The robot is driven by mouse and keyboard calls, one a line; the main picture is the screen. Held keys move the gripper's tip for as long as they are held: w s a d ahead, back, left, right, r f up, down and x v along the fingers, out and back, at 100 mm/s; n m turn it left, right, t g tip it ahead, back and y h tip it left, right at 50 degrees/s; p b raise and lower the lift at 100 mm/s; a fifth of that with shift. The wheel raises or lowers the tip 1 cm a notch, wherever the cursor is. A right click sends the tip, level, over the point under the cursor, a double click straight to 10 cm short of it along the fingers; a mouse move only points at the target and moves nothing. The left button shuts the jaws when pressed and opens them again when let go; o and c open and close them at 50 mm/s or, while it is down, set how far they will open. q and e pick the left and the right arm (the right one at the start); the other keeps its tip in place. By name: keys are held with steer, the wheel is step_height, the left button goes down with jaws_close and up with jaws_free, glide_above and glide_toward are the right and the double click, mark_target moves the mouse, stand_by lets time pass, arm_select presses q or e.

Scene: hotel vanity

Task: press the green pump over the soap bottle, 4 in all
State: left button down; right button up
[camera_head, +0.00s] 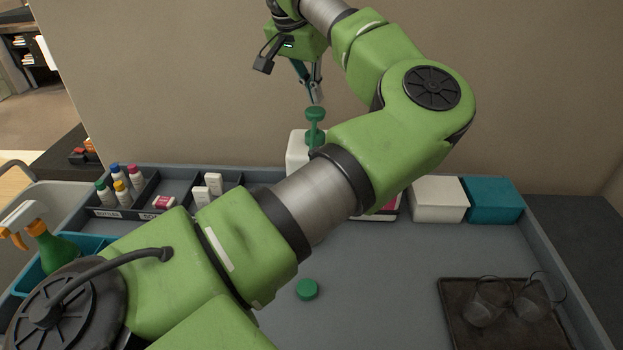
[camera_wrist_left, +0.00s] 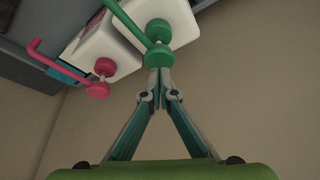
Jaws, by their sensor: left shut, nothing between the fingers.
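The green pump (camera_head: 315,114) stands upright on the white soap bottle (camera_head: 299,149), which is partly hidden behind my left arm. My left gripper (camera_head: 316,100) points down with its fingers shut and empty, its tips just above the pump head. In the left wrist view the gripper tips (camera_wrist_left: 160,70) are close to the green pump head (camera_wrist_left: 158,31); I cannot tell whether they touch. The bottle's white body (camera_wrist_left: 172,17) shows behind the pump. My right gripper is not in view.
A second white bottle with a pink pump (camera_wrist_left: 98,90) stands beside it. White (camera_head: 438,199) and teal (camera_head: 493,200) boxes stand right. A dark tray (camera_head: 461,324) holds glasses. A green cap (camera_head: 307,289) lies on the counter. A compartment tray (camera_head: 133,211) and spray bottle (camera_head: 53,246) are left.

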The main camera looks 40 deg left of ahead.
mark_target(315, 111)
arm_select(q)
steer(key=shift+f, duration=0.2)
steer(key=shift+f+b, duration=1.4)
steer(key=shift+f, duration=0.45)
steer(key=shift+r, duration=0.2)
steer(key=shift+r+p, duration=1.45)
steer(key=shift+r, duration=0.4)
step_height(315, 111, up, 6)
steer(key=p, duration=0.4)
steer(key=shift+p, duration=0.3)
